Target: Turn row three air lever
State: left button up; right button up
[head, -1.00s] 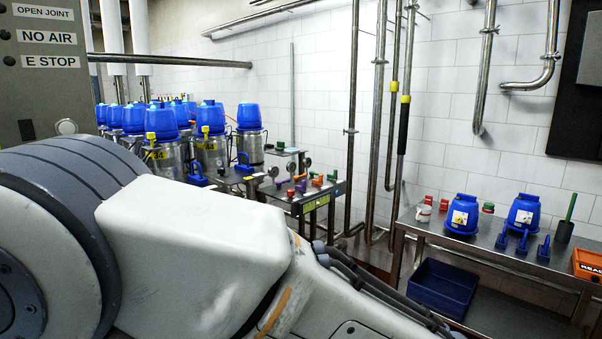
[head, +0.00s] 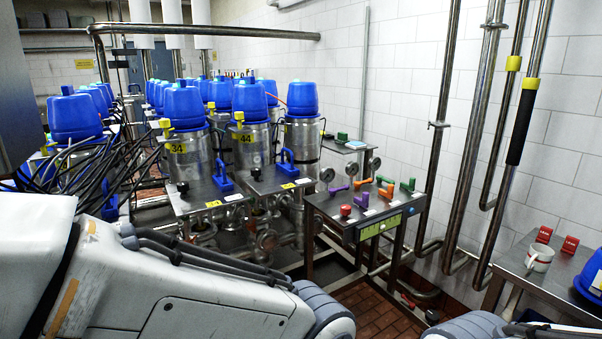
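Several blue-capped steel valves stand in rows on the left and in the middle. The front ones carry yellow tags, "34" on one valve (head: 184,150) and "44" on another valve (head: 249,130). A small steel table (head: 322,205) to their right bears coloured levers: purple levers (head: 361,199), orange levers (head: 387,189), a green lever (head: 408,186) and a red knob (head: 346,211). I cannot tell which is the row three air lever. My arms cross the bottom of the head view, well in front of this table. Neither gripper shows.
A side bench (head: 550,280) at the right holds a white mug (head: 540,257), red blocks (head: 569,246) and a blue cap (head: 592,275). Vertical pipes (head: 480,130) stand between it and the lever table. Brick-red floor (head: 372,320) shows below the lever table. Black hoses hang at left.

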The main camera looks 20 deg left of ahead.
aim_at(357, 183)
jog(key=i, duration=0.1)
jog(key=u, duration=0.05)
jog(key=k, duration=0.55)
jog(key=z, duration=0.6)
jog(key=i, duration=1.55)
jog(key=u, duration=0.2)
